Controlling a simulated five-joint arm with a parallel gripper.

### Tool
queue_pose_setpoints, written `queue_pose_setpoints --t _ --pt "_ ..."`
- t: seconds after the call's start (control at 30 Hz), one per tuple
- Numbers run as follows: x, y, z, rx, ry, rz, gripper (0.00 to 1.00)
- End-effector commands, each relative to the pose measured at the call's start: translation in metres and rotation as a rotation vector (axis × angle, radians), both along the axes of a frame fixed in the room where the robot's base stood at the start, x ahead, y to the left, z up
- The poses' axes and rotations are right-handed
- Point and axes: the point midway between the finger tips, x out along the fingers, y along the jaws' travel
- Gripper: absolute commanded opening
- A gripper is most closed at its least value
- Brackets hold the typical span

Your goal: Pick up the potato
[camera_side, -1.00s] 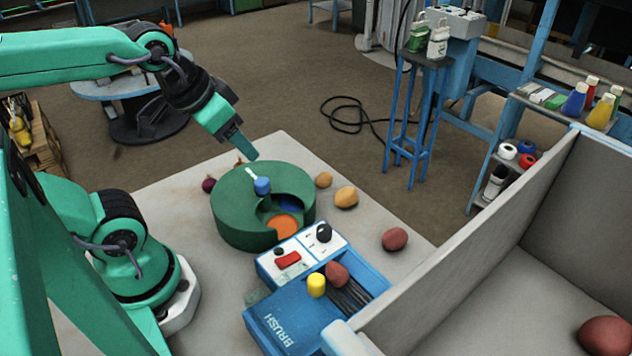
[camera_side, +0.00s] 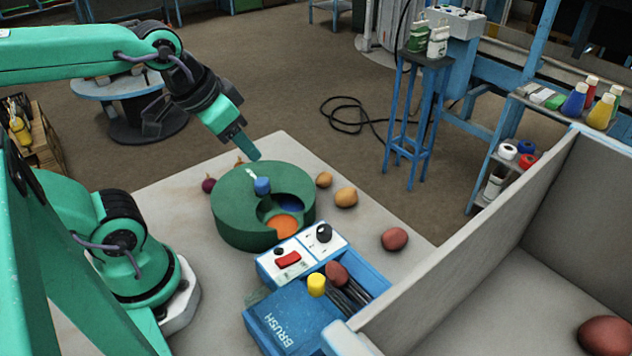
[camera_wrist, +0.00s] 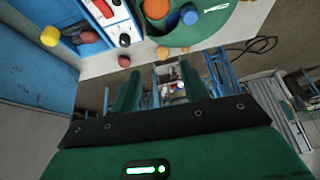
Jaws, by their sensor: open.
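Two tan, potato-like lumps lie on the pale table past the green drum: a larger one (camera_side: 346,197) and a smaller one (camera_side: 324,180). Reddish-brown lumps also show: one on the table (camera_side: 395,239), one on the blue brush box (camera_side: 336,273), one in the grey bin (camera_side: 605,336). I cannot tell for certain which is the potato. My gripper (camera_side: 247,149) is above the far side of the drum, open, apart from all lumps. In the wrist view the open fingers (camera_wrist: 160,88) have nothing between them close by; tan lumps (camera_wrist: 162,52) show beyond.
The round green drum (camera_side: 232,218) has a blue knob on top and a cutout with orange and blue inside. The brush box (camera_side: 275,325) with a yellow knob is in front. The tall grey bin wall (camera_side: 480,245) is at right. A dark red onion-like thing (camera_side: 208,185) lies left.

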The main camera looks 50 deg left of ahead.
Motion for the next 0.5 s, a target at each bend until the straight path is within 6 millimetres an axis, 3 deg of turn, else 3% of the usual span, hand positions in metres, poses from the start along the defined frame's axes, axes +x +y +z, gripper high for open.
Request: queue_pose_setpoints --t 0.27,0.5 --pt "0.022 -0.028 -0.013 0.044 0.09 -0.188 0.45" --pt "0.043 -0.065 -0.033 0.098 0.187 -0.411 0.45"
